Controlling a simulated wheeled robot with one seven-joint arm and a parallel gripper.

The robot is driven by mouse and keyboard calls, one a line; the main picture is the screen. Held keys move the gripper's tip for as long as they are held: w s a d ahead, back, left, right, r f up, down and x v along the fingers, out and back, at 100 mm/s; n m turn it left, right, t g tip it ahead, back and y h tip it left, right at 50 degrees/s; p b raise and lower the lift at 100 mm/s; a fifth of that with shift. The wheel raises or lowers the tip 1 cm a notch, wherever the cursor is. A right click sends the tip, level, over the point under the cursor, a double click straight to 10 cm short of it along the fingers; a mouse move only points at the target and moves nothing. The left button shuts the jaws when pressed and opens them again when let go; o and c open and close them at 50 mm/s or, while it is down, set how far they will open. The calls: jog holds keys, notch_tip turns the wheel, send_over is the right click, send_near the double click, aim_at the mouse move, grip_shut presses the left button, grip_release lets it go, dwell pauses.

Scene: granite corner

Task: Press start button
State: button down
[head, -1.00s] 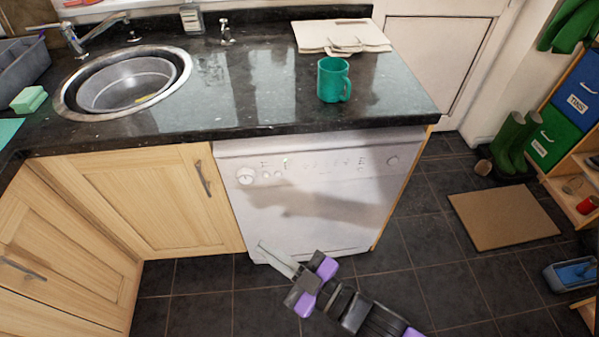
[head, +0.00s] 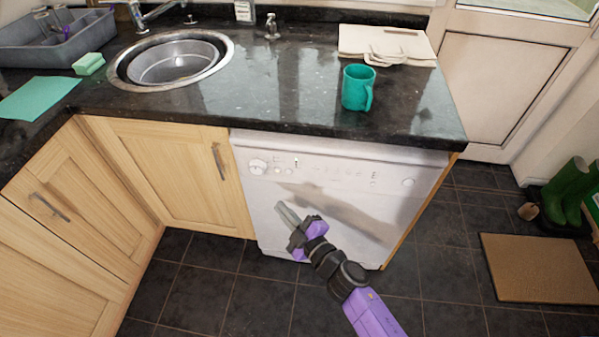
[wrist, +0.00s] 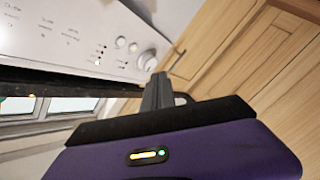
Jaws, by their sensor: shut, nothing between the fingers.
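The white appliance (head: 330,200) stands under the worktop, with its control panel along the top of its front. The panel has a large round knob (head: 257,167) at the left, two small round buttons (head: 283,171) beside it, and a round button (head: 408,182) at the far right. I cannot read which is the start button. My gripper (head: 284,211) is shut and empty in front of the door, below the panel in the picture. In the wrist view, the shut fingers (wrist: 158,92) show near the knob (wrist: 147,60), with the two small buttons (wrist: 127,44) beyond.
The dark worktop (head: 290,85) overhangs the panel. It holds a teal mug (head: 357,88), boards (head: 388,45) and a sink (head: 172,62). Wooden cupboards (head: 175,180) adjoin at the left. A brown mat (head: 540,268) and green boots (head: 568,190) are at the right; the tiled floor between is clear.

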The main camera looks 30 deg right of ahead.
aim_at(288, 172)
dwell(0.3)
jog(key=w+d, duration=0.5)
jog(key=w, duration=0.2)
jog(key=shift+p, duration=0.4)
jog(key=shift+w+d, duration=0.1)
jog(key=shift+w, duration=0.05)
dwell(1.8)
jog(key=shift+w+d, duration=0.2)
jog(key=shift+w, duration=0.05)
